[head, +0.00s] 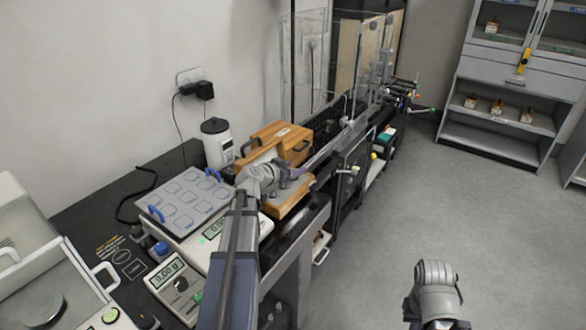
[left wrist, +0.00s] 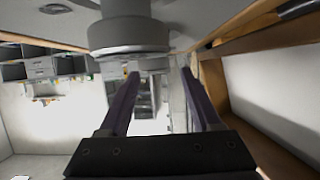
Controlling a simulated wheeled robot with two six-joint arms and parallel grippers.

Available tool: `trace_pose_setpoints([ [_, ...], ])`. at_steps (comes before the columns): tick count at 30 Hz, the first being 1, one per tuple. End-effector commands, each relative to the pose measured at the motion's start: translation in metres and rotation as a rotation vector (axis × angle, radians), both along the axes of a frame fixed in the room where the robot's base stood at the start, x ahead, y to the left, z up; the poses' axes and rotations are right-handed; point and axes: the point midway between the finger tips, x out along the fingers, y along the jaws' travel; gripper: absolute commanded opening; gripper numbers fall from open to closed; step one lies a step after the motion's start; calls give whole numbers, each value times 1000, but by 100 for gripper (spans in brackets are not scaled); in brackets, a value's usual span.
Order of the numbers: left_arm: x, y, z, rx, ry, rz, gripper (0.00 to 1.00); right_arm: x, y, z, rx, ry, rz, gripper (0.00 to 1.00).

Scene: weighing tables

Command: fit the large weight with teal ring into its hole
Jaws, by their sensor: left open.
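My left gripper (head: 297,174) reaches over the open wooden case (head: 290,209) on the bench. In the left wrist view the left gripper (left wrist: 160,76) is open, its two purple fingers apart. A large grey cylindrical weight (left wrist: 128,36) shows there at the top, close to the fingertips; I cannot tell if it lies between them. No teal ring is clear on it. Small grey weights in the case are partly hidden by my arm in the head view, and the holes cannot be made out. Of my right arm only a link shows at the lower right; its gripper is out of view.
A scale with a grey tray (head: 184,199) stands left of the case, with a smaller scale (head: 178,284) in front. The floor at right is clear.

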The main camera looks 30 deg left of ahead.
Motion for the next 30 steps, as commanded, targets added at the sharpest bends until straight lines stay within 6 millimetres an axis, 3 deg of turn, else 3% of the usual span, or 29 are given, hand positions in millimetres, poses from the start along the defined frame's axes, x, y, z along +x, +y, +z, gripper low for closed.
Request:
trace_pose_setpoints([
  [8, -8, 0, 4, 0, 0, 1, 65, 0, 0, 4, 0, 0, 0, 0],
  [21, -68, 5, 29, 0, 0, 2, 65, 0, 0, 29, 0, 0, 0, 0],
  [30, -72, 6, 30, 0, 0, 0, 65, 0, 0, 29, 0, 0, 0, 0],
])
